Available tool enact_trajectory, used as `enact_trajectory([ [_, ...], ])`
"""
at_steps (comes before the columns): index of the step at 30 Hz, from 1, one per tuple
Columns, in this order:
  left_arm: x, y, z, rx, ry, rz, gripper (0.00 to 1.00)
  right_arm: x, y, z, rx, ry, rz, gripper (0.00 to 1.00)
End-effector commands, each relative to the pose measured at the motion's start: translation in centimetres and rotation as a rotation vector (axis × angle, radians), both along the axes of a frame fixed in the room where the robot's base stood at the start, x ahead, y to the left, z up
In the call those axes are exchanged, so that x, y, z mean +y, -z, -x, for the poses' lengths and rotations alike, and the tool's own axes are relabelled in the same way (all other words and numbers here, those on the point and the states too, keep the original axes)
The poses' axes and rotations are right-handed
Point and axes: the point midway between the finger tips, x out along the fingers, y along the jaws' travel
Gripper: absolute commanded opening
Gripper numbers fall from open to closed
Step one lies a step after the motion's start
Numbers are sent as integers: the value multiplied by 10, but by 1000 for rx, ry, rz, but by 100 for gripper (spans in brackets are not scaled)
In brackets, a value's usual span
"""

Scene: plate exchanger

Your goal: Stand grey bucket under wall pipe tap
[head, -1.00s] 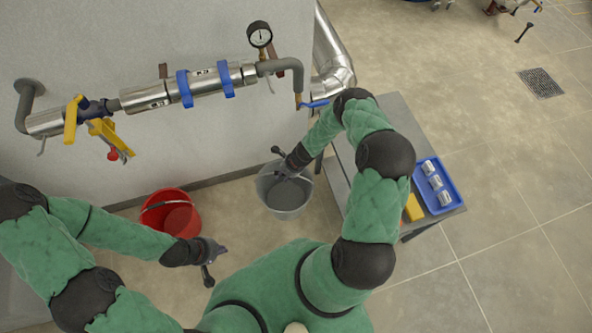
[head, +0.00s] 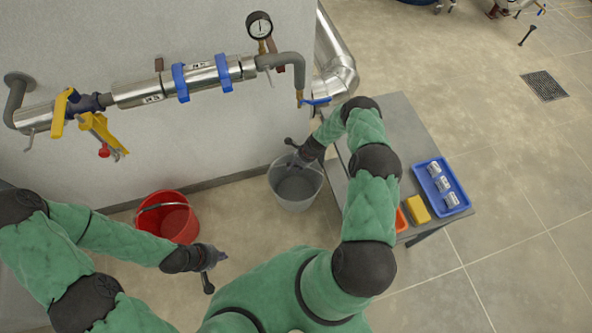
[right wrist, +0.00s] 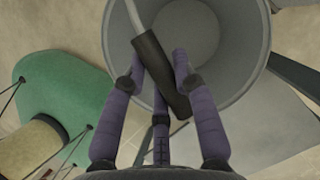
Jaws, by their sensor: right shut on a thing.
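The grey bucket (head: 296,202) is upright near the wall, below the wall pipe tap (head: 300,97) with its blue lever. Whether its base touches the floor is unclear. Its rim also shows in the right wrist view (right wrist: 262,60), with the dark handle grip (right wrist: 160,75) across the opening. My right gripper (head: 299,160) is shut on this handle grip; its fingers (right wrist: 158,62) lie on either side of it in the right wrist view. My left gripper (head: 217,272) is empty, fingers spread, right of and below the red bucket.
A red bucket (head: 167,227) stands on the floor by the wall. A grey table (head: 398,120) right of the grey bucket bears a blue tray (head: 426,172) and a yellow block (head: 417,209).

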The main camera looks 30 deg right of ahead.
Motion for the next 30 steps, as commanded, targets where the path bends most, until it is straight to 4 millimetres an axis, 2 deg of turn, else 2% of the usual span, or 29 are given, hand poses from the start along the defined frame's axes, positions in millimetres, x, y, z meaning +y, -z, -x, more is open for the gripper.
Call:
enact_trajectory([
  [2,0,7,0,0,0,0,0,-6,10,-4,-2,0,3,0],
  [7,0,18,0,0,0,0,0,-4,34,-2,0,0,1,0],
  [20,0,16,0,0,0,0,0,-5,37,-3,-2,1,2,0],
  [21,0,17,0,0,0,0,0,-4,38,-2,-1,1,2,36],
  [23,0,17,0,0,0,0,0,-4,38,-2,0,0,1,52],
  [30,0,17,0,0,0,0,0,-4,38,-2,0,0,1,52],
])
